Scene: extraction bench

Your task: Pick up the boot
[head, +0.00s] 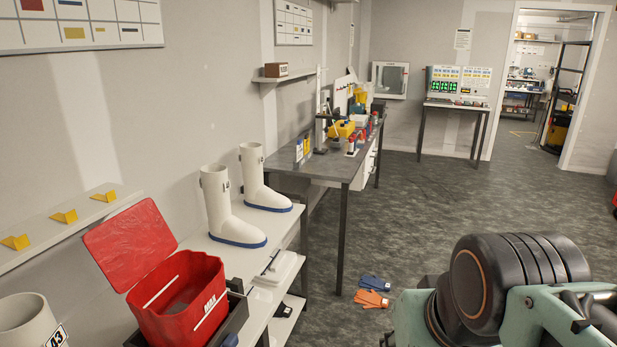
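Two tall white boots with blue soles stand upright side by side on a white bench along the left wall. The nearer boot (228,213) stands to the left, its toe towards the right. The farther boot (260,180) stands a little behind it and to the right. Another white tubular shape (25,322), perhaps a boot shaft, is cut off at the lower left corner. Part of my arm shows at the lower right, apart from the boots. My gripper's fingers cannot be made out in this view.
An open red box (180,300) stands on the white bench (215,252) in front of the boots. A grey table (330,165) with tools stands beyond. Orange gloves (371,298) and blue gloves (374,283) lie on the floor. The floor at centre right is clear.

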